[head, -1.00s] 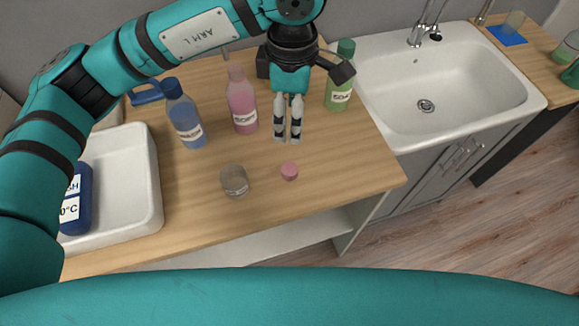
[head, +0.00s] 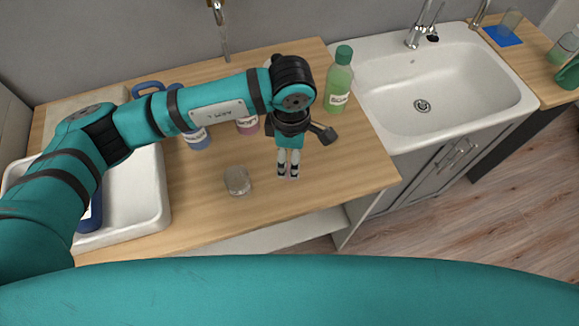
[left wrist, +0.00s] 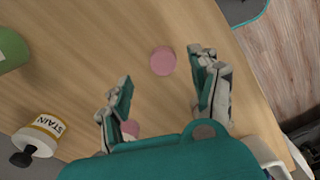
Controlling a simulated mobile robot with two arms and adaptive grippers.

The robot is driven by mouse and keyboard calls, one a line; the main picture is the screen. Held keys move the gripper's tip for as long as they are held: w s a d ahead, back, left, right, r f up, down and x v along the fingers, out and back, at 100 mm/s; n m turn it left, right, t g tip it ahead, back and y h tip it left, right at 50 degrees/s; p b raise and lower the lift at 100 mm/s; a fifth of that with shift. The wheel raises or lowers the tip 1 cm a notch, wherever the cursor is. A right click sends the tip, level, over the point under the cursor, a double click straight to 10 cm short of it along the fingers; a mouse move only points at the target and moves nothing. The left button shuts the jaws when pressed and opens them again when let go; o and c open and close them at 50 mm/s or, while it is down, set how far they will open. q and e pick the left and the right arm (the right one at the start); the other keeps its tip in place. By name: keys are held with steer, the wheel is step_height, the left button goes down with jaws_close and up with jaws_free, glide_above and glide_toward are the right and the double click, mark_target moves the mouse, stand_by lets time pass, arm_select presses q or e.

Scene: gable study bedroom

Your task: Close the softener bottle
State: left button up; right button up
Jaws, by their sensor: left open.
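The pink softener bottle (head: 247,126) stands on the wooden counter, mostly hidden behind my left arm in the head view; its label is only partly readable. A round pink cap (left wrist: 163,61) lies flat on the counter in the left wrist view, apart from the bottle. My left gripper (head: 288,176) points down over the counter. In the left wrist view, the fingers of this gripper (left wrist: 164,74) are open and empty, with the cap showing between and just beyond the tips. In the head view the cap is hidden by the fingers. My right gripper is not in view.
A small clear cup (head: 237,181) stands left of the gripper. A green bottle (head: 339,80) stands behind right, and a blue bottle (head: 196,138) behind left. A white sink (head: 440,85) lies right, a white tub (head: 150,200) left. A STAIN bottle (left wrist: 42,136) shows in the wrist view.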

mark_target(289, 169)
arm_select(q)
steer(key=f+p, duration=0.2)
steer(key=f, duration=0.1)
steer(key=f+p, duration=0.1)
steer(key=shift+s+a+f, duration=0.15)
steer(key=shift+s+a, duration=0.05)
steer(key=shift+a, duration=0.05)
steer(key=shift+f, duration=0.4)
steer(key=c, duration=0.9)
